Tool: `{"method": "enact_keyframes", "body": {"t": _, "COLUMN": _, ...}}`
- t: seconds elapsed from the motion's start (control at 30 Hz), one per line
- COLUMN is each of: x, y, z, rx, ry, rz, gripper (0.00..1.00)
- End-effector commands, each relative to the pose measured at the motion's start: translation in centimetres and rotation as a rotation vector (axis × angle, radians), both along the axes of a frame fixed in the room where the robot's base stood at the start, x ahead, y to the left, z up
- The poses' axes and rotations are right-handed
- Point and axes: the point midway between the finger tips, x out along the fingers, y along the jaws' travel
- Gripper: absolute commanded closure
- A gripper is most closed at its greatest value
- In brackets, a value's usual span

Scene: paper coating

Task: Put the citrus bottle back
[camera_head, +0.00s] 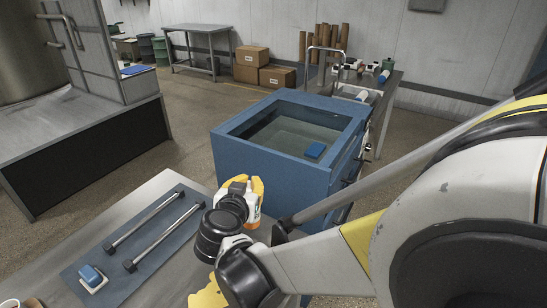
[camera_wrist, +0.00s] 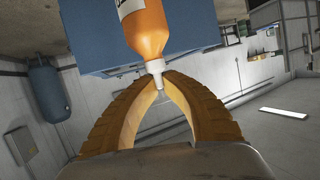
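The citrus bottle is orange with a white label and a white nozzle. It shows in the head view (camera_head: 254,211), partly hidden by my gripper (camera_head: 241,184), near the front left corner of the blue tank (camera_head: 285,176). In the wrist view the bottle (camera_wrist: 147,35) runs off the top edge, its nozzle between the curved yellow fingers of my gripper (camera_wrist: 160,80). The fingers close around the bottle's narrow neck end. The bottle appears held above the grey table (camera_head: 150,195); its base is hidden in the head view.
A blue mat (camera_head: 130,255) on the table holds two metal bars and a blue-and-white block (camera_head: 92,278). Cardboard boxes (camera_head: 277,78) stand at the back; open floor lies left of the tank.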

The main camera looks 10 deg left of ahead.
Motion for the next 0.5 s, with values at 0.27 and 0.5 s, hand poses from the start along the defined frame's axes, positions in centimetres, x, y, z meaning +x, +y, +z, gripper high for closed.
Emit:
{"method": "enact_keyframes", "body": {"t": 0.27, "x": -0.1, "y": 0.2, "z": -3.3, "rx": 0.000, "ry": 0.000, "rz": -0.001, "gripper": 1.00}}
{"method": "enact_keyframes", "body": {"t": 0.5, "x": -0.1, "y": 0.2, "z": -4.1, "rx": 0.000, "ry": 0.000, "rz": -0.001, "gripper": 1.00}}
